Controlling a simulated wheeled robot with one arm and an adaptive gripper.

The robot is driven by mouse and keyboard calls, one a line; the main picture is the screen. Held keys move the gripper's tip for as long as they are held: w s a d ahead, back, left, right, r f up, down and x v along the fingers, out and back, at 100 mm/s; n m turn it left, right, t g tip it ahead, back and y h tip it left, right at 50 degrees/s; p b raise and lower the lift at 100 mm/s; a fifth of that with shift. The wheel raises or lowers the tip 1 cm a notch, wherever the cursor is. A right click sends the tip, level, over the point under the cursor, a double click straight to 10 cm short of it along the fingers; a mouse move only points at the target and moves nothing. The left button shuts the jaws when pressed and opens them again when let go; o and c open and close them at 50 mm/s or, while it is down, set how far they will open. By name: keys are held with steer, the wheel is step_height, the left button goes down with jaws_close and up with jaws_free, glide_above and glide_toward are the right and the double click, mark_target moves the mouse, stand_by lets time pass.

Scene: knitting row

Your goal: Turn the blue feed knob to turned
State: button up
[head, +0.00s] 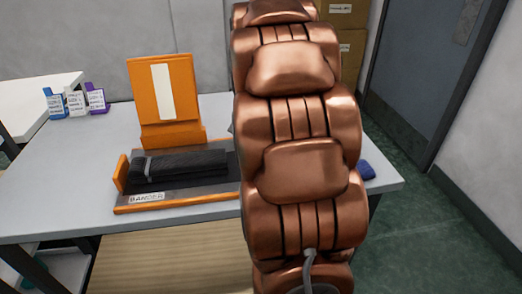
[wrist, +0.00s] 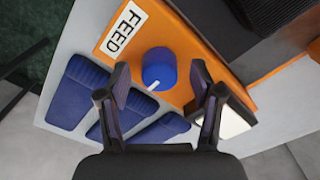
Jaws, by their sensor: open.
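The blue feed knob (wrist: 158,66) stands on an orange panel (wrist: 105,50) in the wrist view, beside a white label reading FEED (wrist: 124,29). A short white mark on the knob points down and slightly left. My gripper (wrist: 160,80) is open, with one dark finger on each side of the knob. Gaps show between both fingers and the knob; its depth relative to the fingertips is hard to tell. In the head view my copper arm hides the knob and the gripper.
Folded blue cloths (wrist: 75,92) lie beside the panel. On the grey table (head: 60,190) are an orange machine marked BANDER (head: 165,208) with a dark knit piece (head: 180,165), an orange upright stand (head: 165,100) and small boxes (head: 76,102). A blue item (head: 367,170) lies near the right edge.

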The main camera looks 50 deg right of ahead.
step_height(320, 180, up, 11)
steer(key=shift+r, duration=0.2)
stand_by(0.4)
stand_by(0.7)
steer(key=s+a+n+g+p, duration=0.1)
steer(key=s+a+n+p, duration=0.2)
steer(key=a, duration=0.6)
steer(key=s+a+n+p, duration=0.2)
steer(key=a+n+p, duration=0.25)
steer(key=a, duration=0.45)
steer(key=s+a+f+n+p, duration=0.4)
steer(key=s+a+n, duration=0.5)
steer(key=s, duration=0.3)
steer(key=shift+s+a+f+g, duration=0.15)
steer(key=shift+a+f+g, duration=0.15)
steer(key=shift+a+g, duration=0.1)
steer(key=shift+c, duration=0.3)
